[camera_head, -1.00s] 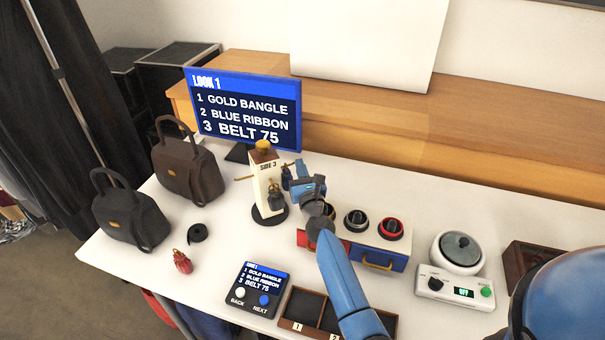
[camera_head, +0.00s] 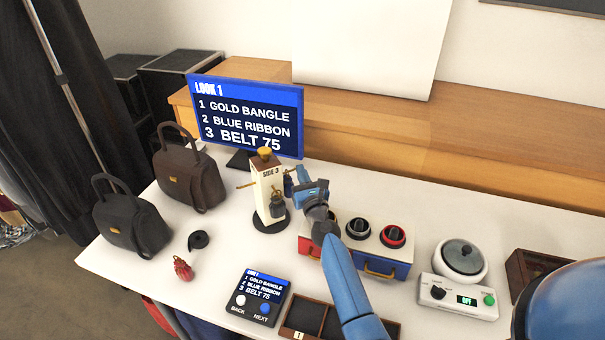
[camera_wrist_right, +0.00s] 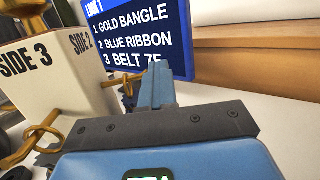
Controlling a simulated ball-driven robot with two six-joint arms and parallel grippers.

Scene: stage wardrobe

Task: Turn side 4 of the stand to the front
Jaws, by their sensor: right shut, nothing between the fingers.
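The stand (camera_head: 266,190) is a cream block with a gold knob on top and a round dark base, upright on the white table. Its SIDE 3 face points to the front in the head view. In the right wrist view the stand (camera_wrist_right: 62,75) shows SIDE 3 at left and SIDE 2 on the face nearer my gripper. Gold hooks stick out of it, and small dark items hang at its front and right. My right gripper (camera_head: 291,178) is shut and empty, just right of the stand. Its fingers (camera_wrist_right: 155,88) also show in the wrist view; I cannot tell whether they touch a hook. My left gripper is out of view.
A screen (camera_head: 248,115) stands close behind. Two dark bags (camera_head: 190,180) are at left, with a black roll (camera_head: 198,240) and red item (camera_head: 182,268) before them. A drawer box (camera_head: 372,250) is right; a control pad (camera_head: 258,295) and divided tray (camera_head: 300,322) are in front.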

